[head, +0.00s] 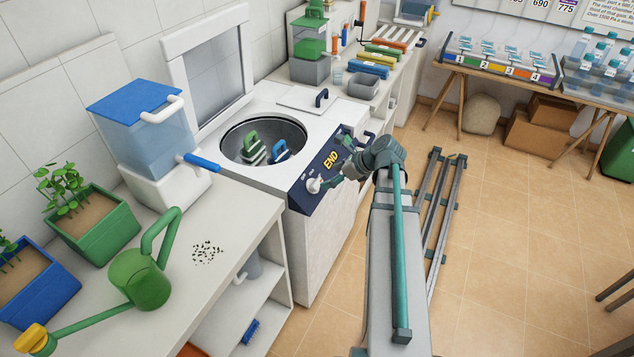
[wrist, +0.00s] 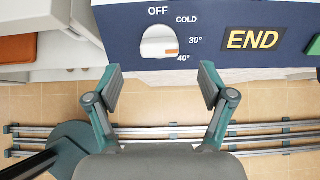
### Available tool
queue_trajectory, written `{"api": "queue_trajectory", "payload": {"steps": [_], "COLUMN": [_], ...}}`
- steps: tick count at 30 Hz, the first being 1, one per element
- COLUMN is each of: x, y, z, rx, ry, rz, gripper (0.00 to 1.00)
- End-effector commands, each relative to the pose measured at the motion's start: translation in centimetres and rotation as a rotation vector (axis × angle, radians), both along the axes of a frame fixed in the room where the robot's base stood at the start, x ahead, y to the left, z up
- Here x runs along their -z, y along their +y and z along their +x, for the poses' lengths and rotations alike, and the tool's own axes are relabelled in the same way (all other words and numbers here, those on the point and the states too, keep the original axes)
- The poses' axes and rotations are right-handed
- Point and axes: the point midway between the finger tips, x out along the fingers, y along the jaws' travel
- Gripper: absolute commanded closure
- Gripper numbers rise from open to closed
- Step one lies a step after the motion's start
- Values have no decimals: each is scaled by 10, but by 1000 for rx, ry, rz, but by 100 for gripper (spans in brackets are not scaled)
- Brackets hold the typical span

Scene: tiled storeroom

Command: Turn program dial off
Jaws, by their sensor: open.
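The program dial (wrist: 158,42) is a white knob on the washer's dark blue panel (wrist: 110,22). Its orange mark points lower right, toward the 40° label, away from OFF at the top. The dial also shows in the head view (head: 314,185) at the panel's near end. The display (wrist: 253,39) beside it reads END. My gripper (wrist: 162,80) is open and empty. Its two fingers are spread below the dial in the wrist view, apart from it. In the head view my gripper (head: 326,183) is close in front of the dial.
The top-loading washer (head: 250,178) has an open lid and items with green and blue handles in its drum. The counter at left holds a watering can (head: 140,278) and a blue-lidded container (head: 150,135). Floor rails (head: 440,200) run at right, with open tiled floor beyond.

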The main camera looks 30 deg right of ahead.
Motion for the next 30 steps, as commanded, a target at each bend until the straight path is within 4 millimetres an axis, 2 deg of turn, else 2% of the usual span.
{"api": "queue_trajectory", "payload": {"steps": [6, 12, 18, 26, 30], "x": [26, 45, 53, 54, 53], "y": [16, 27, 32, 32, 32], "z": [23, 37, 43, 43, 43], "rx": [-3, -1, -1, -1, -1], "ry": [2, 0, -1, -1, -1], "rz": [1, 0, -1, -2, -2], "gripper": [19, 19, 19, 19, 40]}}
